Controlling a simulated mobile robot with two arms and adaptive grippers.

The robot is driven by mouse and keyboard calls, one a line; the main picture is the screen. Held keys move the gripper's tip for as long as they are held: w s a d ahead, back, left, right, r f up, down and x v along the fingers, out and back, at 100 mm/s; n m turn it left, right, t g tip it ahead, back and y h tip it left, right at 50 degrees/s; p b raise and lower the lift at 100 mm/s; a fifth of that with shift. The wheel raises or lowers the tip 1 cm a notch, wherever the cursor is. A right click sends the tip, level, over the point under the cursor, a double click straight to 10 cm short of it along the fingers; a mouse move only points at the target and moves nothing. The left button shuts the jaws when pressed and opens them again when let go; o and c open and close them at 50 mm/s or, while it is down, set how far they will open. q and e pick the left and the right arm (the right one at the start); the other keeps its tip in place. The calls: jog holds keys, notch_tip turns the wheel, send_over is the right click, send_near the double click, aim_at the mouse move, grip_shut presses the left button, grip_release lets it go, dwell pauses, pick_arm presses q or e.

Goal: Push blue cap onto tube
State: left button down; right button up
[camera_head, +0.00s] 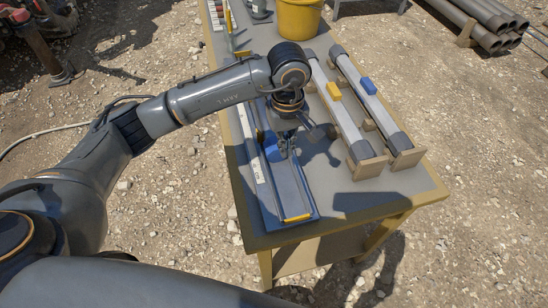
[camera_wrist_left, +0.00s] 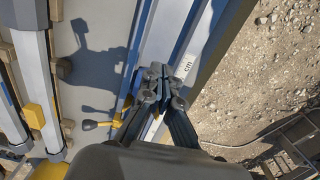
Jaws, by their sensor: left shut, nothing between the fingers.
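My left gripper (camera_head: 287,150) points down over a long blue tray (camera_head: 272,205) on the table. Its fingers are shut and empty, and they also show in the left wrist view (camera_wrist_left: 160,82). Beside the fingertips in that view is a small blue part (camera_wrist_left: 138,78), partly hidden; I cannot tell whether it is the cap. A grey tube with a yellow block (camera_head: 334,91) and another with a blue block (camera_head: 368,85) lie to the right in wooden cradles. No open tube end shows clearly. My right gripper is not in view.
The table (camera_head: 415,190) has bare room at its front right. A scale marked cm (camera_wrist_left: 188,66) runs along the tray. A yellow bucket (camera_head: 298,16) stands at the back. Pipes (camera_head: 485,20) lie beyond on gravel.

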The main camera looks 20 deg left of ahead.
aim_at(275, 149)
pick_arm(q)
notch_tip(275, 149, down, 10)
jog(key=p, duration=0.3)
jog(key=shift+s+a+r, duration=0.1)
jog(key=shift+r, duration=0.05)
jog(key=shift+w+a+p, duration=0.35)
jog(key=shift+w, duration=0.2)
jog(key=shift+w+a+p, duration=0.35)
jog(key=shift+w, duration=0.2)
jog(key=shift+w+a, duration=0.5)
jog(key=shift+w, duration=0.1)
